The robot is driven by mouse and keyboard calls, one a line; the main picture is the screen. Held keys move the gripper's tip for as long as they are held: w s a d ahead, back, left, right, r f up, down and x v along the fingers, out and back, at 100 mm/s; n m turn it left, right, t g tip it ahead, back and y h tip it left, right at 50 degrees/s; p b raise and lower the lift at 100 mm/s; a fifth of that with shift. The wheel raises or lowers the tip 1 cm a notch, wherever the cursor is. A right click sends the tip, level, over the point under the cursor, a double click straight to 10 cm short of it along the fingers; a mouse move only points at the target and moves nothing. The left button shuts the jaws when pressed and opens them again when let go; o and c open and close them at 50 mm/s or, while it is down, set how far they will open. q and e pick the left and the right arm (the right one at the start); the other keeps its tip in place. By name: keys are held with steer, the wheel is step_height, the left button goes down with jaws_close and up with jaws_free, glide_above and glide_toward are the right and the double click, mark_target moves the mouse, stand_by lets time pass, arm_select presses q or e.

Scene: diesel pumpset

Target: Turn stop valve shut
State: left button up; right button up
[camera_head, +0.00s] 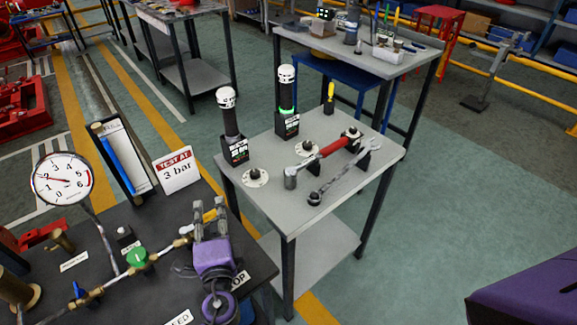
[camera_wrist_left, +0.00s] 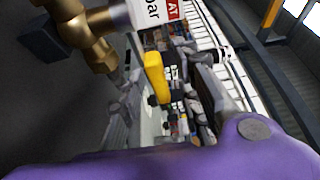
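The stop valve's yellow lever handle (camera_head: 211,214) shows just past my left fingertips, on the brass pipe run at the right end of the dark bench. The "STOP" label (camera_head: 240,281) is partly covered by my left gripper (camera_head: 209,208). In the left wrist view the yellow lever (camera_wrist_left: 155,76) appears in the space between the two fingers of my left gripper (camera_wrist_left: 165,100), with a brass fitting (camera_wrist_left: 95,30) at upper left. The fingers are spread, with gaps beside the lever. I cannot tell whether either touches it. My right gripper is out of view.
A round pressure gauge (camera_head: 62,179), a green knob (camera_head: 137,256), a blue-handled valve (camera_head: 79,290) and a "TEST AT 3 bar" sign (camera_head: 177,171) stand on the bench. A grey table (camera_head: 265,207) to the right holds wrenches and two dark cylinders. Open floor lies further right.

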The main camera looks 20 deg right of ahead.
arm_select(q)
steer(key=shift+c, duration=0.5)
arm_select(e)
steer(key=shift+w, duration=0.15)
arm_select(q)
jaws_close()
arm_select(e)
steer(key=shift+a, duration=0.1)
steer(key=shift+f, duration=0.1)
